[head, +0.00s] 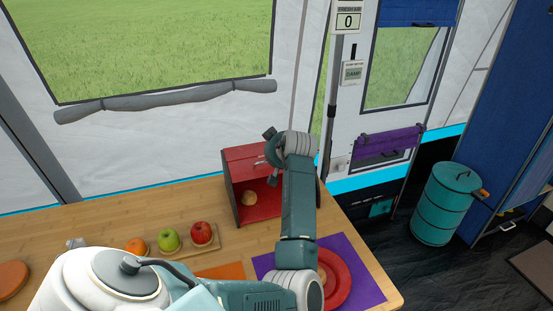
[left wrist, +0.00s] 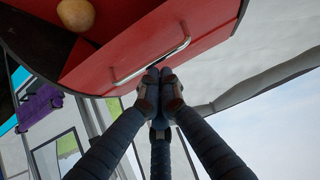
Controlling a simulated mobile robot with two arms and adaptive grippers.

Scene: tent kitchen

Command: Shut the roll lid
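The red bread box (head: 234,198) stands at the back of the wooden counter in the head view. Its red roll lid (head: 240,155) is up at the top, and the front is open with a round bread roll (head: 249,198) inside. In the left wrist view the lid (left wrist: 200,30) carries a metal bar handle (left wrist: 130,76), and the roll (left wrist: 75,14) shows at upper left. My left gripper (head: 270,157) is at the handle. Its fingertips (left wrist: 162,80) are drawn together against or just beside the bar. Whether they enclose it is unclear. My right gripper is not in view.
A wooden tray (head: 212,246) with apples and an orange is left of the box. A red plate (head: 338,279) lies on a purple mat (head: 370,288) at the front right, partly behind my arm. The tent wall is close behind the box.

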